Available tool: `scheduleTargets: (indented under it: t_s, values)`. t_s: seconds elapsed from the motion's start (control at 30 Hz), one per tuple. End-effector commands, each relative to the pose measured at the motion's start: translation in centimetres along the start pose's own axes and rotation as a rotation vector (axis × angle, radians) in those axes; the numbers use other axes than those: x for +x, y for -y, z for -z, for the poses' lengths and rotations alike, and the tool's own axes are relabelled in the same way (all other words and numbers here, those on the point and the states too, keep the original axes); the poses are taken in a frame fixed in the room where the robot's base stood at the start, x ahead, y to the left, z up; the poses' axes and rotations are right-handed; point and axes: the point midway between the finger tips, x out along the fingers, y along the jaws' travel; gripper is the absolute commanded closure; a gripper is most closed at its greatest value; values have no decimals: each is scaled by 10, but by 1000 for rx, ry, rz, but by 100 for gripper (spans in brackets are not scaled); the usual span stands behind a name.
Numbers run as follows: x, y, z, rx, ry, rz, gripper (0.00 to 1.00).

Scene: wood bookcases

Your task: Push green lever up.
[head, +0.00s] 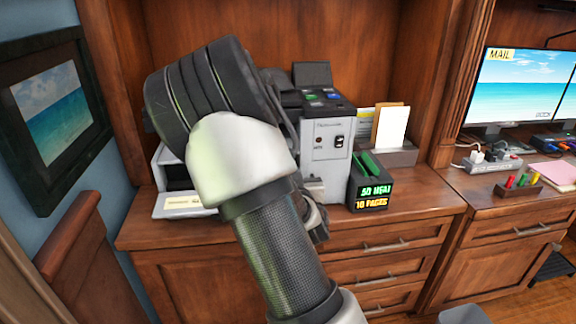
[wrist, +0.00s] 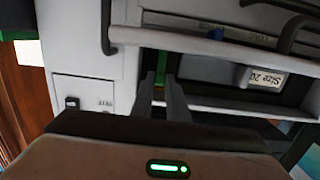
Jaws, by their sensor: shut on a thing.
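The green lever (wrist: 161,70) is a small upright green strip in a dark slot of a pale grey machine, in the wrist view. My gripper (wrist: 161,82) has its two dark fingers closed around the lever, one on either side. The fingers hide part of the lever, and its lower end is hard to see. In the head view my arm covers the gripper and the lever. The machine (head: 326,160) shows in part behind my arm, with a dark top and a switch on its front.
A black box (head: 370,192) with glowing text stands right of the machine. A paper holder (head: 398,156) is behind it. In the wrist view, a pale bar (wrist: 215,45) crosses above the fingers, and a size label (wrist: 266,78) is to the right. The front right cabinet top (head: 425,200) is clear.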

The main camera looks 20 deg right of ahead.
Motion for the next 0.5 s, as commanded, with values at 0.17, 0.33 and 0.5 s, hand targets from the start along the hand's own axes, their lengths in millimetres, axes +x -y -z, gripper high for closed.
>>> scheduleTargets:
  t_s: [0.17, 0.33, 0.5]
  values:
    - [5, -1, 20, 3, 150, -1, 100]
    - [11, 0, 20, 1, 266, 0, 100]
    - [13, 0, 17, -2, 313, 1, 100]
